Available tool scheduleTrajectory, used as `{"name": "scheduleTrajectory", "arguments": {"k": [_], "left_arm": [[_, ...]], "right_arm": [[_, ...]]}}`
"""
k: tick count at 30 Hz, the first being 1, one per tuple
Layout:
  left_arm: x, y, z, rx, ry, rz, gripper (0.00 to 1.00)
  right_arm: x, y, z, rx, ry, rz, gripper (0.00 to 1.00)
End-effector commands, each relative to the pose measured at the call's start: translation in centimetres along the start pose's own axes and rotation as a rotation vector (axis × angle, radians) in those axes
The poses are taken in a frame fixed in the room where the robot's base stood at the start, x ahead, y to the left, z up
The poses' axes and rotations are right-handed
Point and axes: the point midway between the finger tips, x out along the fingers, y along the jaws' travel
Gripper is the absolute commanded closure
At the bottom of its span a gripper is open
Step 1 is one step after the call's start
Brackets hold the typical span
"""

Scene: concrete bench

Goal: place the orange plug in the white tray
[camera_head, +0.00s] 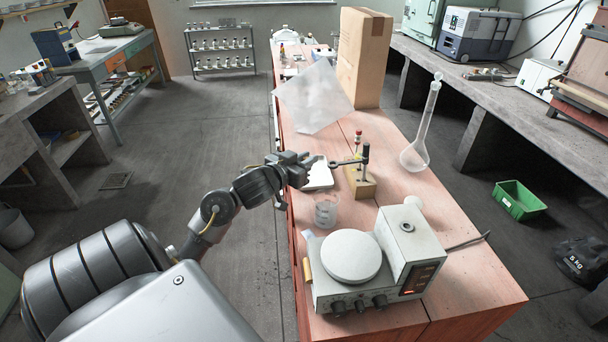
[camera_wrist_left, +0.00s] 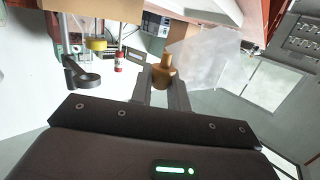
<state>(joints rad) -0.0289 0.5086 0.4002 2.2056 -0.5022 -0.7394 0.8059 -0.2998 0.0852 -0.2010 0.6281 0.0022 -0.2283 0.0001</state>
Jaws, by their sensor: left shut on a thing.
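The orange plug (camera_wrist_left: 164,72) is between the fingertips of my left gripper (camera_wrist_left: 163,85) in the wrist view, and the gripper is shut on it. In the head view my left gripper (camera_head: 308,160) is at the left edge of the bench, close to the white tray (camera_head: 320,174). The plug cannot be made out there. My right gripper is not in view.
A small stand with a ring (camera_head: 362,182) is right of the tray. A beaker (camera_head: 325,213) and a hot plate (camera_head: 355,290) are nearer. A translucent sheet (camera_head: 315,97) and a cardboard box (camera_head: 362,60) stand behind. A tall flask (camera_head: 420,140) is at the right.

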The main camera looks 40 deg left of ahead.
Motion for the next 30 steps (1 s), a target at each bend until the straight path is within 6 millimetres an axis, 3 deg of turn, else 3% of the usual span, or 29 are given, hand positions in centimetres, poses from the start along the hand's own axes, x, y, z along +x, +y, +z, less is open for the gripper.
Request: {"name": "scheduleTrajectory", "arguments": {"k": [6,11,19,30], "left_arm": [[1.3,-1.3,1.7,-0.001,0.002,0.0,1.0],[1.4,-1.4,1.9,0.0,0.002,0.0,1.0],[2.2,-1.8,5.1,-0.001,0.0,-0.001,1.0],[2.2,-1.8,5.5,0.001,0.002,0.0,1.0]], "right_arm": [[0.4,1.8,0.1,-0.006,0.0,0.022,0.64],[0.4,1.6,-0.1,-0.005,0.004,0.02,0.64],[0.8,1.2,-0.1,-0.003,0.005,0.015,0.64],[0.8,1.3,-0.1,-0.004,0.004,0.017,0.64]]}}
